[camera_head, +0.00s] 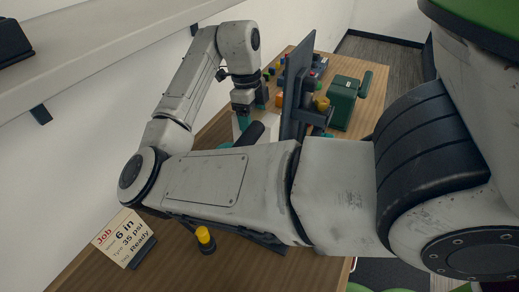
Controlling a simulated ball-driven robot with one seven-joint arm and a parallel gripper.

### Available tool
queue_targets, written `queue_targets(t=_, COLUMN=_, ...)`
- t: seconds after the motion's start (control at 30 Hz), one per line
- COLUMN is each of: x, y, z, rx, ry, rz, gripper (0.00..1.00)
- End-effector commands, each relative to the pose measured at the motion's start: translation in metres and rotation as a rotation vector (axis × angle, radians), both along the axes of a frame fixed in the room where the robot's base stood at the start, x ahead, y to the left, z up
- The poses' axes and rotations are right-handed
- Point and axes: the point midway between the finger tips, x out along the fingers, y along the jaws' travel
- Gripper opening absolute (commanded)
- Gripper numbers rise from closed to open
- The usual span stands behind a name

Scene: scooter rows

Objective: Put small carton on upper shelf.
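My gripper (243,106) points down over the wooden workbench, near its back edge by the wall. Its fingers are small and partly hidden, so I cannot tell whether they are open or shut. A pale, box-like thing (238,127) shows just below the fingertips, largely hidden by my arm. I cannot tell whether it is the small carton or whether the fingers touch it. A long grey shelf (95,68) on dark brackets runs along the wall at upper left, above the bench.
A dark box (13,42) sits on the shelf's left end. A dark upright panel (297,85), a green case (344,103) and several small coloured items crowd the bench beside my gripper. A job card (122,238) and a yellow-topped piece (204,237) stand at the near end.

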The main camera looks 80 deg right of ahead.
Motion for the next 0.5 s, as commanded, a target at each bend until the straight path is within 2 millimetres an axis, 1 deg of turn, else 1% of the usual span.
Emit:
queue_targets(t=0.03, x=-0.011, y=0.003, z=0.004, rx=0.000, ry=0.001, rz=-0.005, gripper=0.24)
queue_targets(t=0.07, x=-0.016, y=0.005, z=0.004, rx=-0.001, ry=0.002, rz=-0.004, gripper=0.24)
queue_targets(t=0.1, x=-0.020, y=0.006, z=-0.003, rx=0.000, ry=0.005, rz=-0.001, gripper=0.24)
queue_targets(t=0.2, x=-0.018, y=0.006, z=-0.027, rx=0.002, ry=0.007, rz=0.003, gripper=0.24)
queue_targets(t=0.3, x=-0.018, y=0.006, z=-0.047, rx=0.000, ry=0.006, rz=0.004, gripper=0.24)
queue_targets(t=0.4, x=-0.018, y=0.006, z=-0.063, rx=0.001, ry=0.005, rz=0.003, gripper=0.24)
queue_targets(t=0.5, x=-0.016, y=0.005, z=-0.071, rx=0.000, ry=0.001, rz=0.001, gripper=0.24)
